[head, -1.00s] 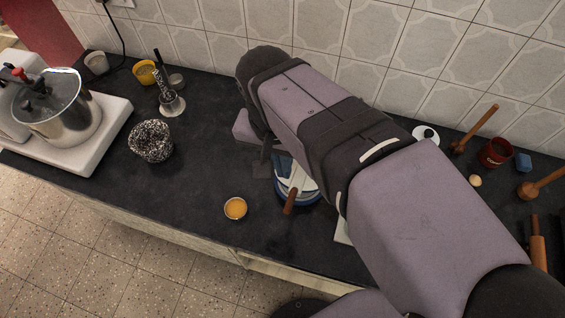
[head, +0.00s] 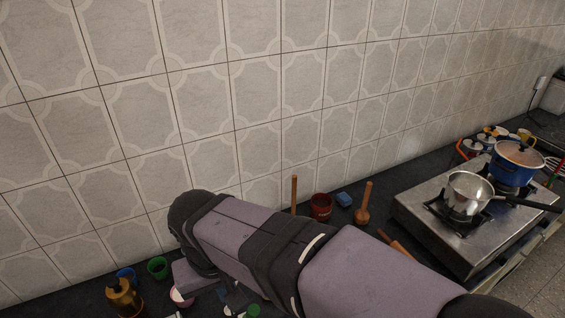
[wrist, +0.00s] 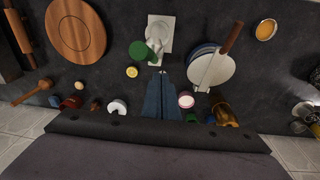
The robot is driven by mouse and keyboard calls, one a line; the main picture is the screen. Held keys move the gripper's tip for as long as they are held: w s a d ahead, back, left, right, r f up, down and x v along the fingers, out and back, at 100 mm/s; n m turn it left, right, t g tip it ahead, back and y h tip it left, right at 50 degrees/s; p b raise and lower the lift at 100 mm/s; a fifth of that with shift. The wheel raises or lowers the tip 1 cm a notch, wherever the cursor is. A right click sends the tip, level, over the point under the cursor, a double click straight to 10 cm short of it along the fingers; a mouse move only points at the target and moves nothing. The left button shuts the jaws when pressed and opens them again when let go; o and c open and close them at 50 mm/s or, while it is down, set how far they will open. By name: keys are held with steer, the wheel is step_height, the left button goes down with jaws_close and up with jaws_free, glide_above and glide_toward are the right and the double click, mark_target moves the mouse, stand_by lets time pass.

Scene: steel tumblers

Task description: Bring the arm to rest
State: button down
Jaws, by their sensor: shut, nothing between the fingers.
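My gripper (wrist: 162,74) shows in the wrist view as two dark fingers pressed together, with nothing between the tips. The tips are over the dark counter (wrist: 110,75), just below a small white board (wrist: 167,22). A green item (wrist: 141,52) lies at the board's lower left, close to the fingertips. In the head view my arm stretches in from the lower right, and its wrist hides much of the counter. The fingertips are not clear there.
The wrist view shows a round wooden board (wrist: 75,28), a lemon slice (wrist: 132,72) and a white round plate or lid (wrist: 212,70) with a wooden-handled tool (wrist: 232,40). The head view shows a green cup (head: 158,267), a red pot (head: 321,206) and a steel stove (head: 420,212) with a saucepan (head: 465,190).

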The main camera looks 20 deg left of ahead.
steer(key=w+d+f+m, duration=0.15)
steer(key=w+d, duration=0.25)
steer(key=d, duration=0.4)
steer(key=w+d+f+m, duration=0.1)
steer(key=w+d+f, duration=0.1)
steer(key=w+d, duration=0.45)
steer(key=s+d+f+m, duration=0.2)
steer(key=s+d+f, duration=0.1)
steer(key=d, duration=0.7)
steer(key=s+d+f+m+g+p, duration=0.1)
steer(key=s+d+f+m, duration=0.2)
steer(key=d, duration=0.7)
steer(key=shift+s+d+f+m, duration=0.35)
steer(key=shift+s, duration=0.7)
steer(key=shift+w+a, duration=0.1)
